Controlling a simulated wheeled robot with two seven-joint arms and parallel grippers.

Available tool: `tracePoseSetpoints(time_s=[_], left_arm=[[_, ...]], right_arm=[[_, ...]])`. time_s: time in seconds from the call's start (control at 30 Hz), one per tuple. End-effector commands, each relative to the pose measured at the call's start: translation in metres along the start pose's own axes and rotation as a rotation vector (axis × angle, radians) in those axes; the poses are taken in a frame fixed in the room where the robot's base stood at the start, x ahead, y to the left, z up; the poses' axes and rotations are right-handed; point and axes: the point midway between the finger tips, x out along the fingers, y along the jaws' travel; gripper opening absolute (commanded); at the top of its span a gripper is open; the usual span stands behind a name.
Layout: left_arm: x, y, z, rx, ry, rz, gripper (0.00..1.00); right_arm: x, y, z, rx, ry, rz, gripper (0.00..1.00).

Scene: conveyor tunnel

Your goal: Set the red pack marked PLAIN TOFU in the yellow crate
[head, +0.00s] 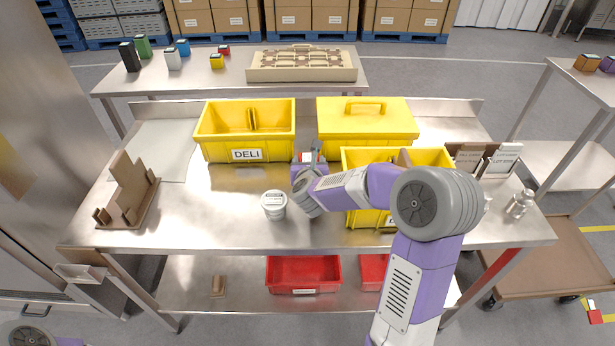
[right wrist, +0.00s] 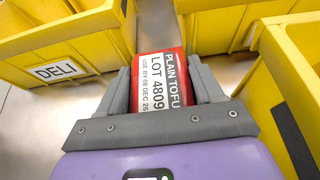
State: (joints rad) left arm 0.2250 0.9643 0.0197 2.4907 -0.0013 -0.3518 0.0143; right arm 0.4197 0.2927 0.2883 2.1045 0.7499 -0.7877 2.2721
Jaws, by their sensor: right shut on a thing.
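My right gripper (head: 309,162) is shut on the red pack (right wrist: 160,82), whose white label reads PLAIN TOFU, LOT 4809. The pack sits between both fingers in the right wrist view; in the head view my gripper mostly hides it. The gripper is over the steel table, near the gap between the open yellow crate marked DELI (head: 246,154) and a lidded yellow crate (head: 367,120). A third yellow crate (head: 352,160), open, stands to the right, partly hidden by my right arm. The DELI crate has a divider inside. My left gripper is out of view.
A white tub (head: 274,204) stands just left of my right wrist. A brown stand (head: 128,194) is at the table's left, with bare steel between. Card holders (head: 484,158) and a metal shaker (head: 520,204) are at the right. A red bin (head: 303,272) sits on the lower shelf.

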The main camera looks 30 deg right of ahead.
Motion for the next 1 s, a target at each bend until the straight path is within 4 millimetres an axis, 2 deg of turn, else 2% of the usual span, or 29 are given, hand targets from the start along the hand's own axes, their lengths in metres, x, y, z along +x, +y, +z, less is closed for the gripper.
tracePoseSetpoints(time_s=[0.17, 0.4, 0.8, 0.83, 0.9, 1.0], left_arm=[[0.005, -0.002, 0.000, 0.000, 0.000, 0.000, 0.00], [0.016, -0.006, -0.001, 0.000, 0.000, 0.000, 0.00], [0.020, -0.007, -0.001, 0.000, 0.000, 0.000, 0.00], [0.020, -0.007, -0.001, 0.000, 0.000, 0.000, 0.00], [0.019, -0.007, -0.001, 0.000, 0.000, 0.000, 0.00], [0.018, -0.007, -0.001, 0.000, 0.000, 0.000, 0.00]], right_arm=[[0.006, 0.001, -0.013, 0.000, -0.002, 0.001, 0.11], [0.018, 0.000, -0.043, -0.001, -0.001, 0.000, 0.11], [0.019, 0.001, -0.046, 0.000, -0.005, 0.001, 0.11], [0.019, 0.000, -0.046, 0.000, -0.002, 0.001, 0.68], [0.019, 0.000, -0.046, 0.000, -0.002, 0.001, 0.77], [0.019, 0.001, -0.045, 0.000, -0.002, 0.001, 0.77]])
